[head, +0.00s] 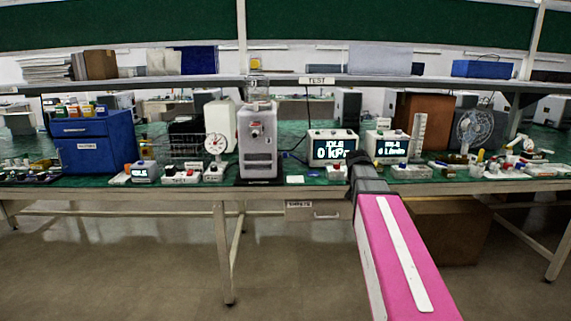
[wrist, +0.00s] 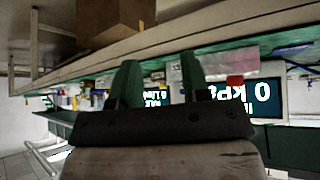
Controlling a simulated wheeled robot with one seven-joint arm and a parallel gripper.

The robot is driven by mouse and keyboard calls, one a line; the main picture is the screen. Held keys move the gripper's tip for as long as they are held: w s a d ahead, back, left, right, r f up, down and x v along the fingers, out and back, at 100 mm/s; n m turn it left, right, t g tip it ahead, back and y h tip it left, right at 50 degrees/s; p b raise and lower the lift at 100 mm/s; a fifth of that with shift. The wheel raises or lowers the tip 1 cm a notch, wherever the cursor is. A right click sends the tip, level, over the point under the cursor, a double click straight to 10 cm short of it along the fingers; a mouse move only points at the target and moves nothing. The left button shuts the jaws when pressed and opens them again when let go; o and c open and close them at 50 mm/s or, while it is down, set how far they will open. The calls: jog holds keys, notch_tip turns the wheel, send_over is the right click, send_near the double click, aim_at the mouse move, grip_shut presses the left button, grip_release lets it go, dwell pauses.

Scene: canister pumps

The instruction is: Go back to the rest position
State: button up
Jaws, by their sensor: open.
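My gripper (head: 361,162) is at the end of my pink arm, at the front edge of the green bench (head: 300,184), just right of the display reading 0 kPa (head: 331,148). In the head view its fingers are too small and dark to make out well. In the wrist view my gripper (wrist: 160,78) shows two green fingers spread apart with nothing clearly between them. That view is upside down, with the lit 0 kPa display (wrist: 248,100) beyond the fingers. A second display (head: 387,146) stands to the right of the gripper in the head view.
A grey canister unit (head: 257,143) and a blue drawer cabinet (head: 90,145) stand on the bench to the left. A fan (head: 473,130) and small clutter are to the right. A shelf (head: 285,81) runs above. The floor (head: 130,270) in front is clear.

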jog(key=s+a+f+n+g+y, duration=0.1)
jog(key=s+a+f+g, duration=0.1)
jog(key=s+f, duration=0.6)
jog(key=s+a+f+n+g+y, duration=0.1)
jog(key=s+a+f+n+g, duration=0.1)
jog(key=s+a+f, duration=0.3)
jog(key=s+a+f+n+g+y, duration=0.1)
jog(key=s+a+f, duration=0.3)
jog(key=s+f, duration=0.7)
notch_tip(320, 180, down, 3)
jog(key=shift+r+n+g, duration=0.15)
jog(key=shift+n+g, duration=0.15)
jog(key=shift+g, duration=0.4)
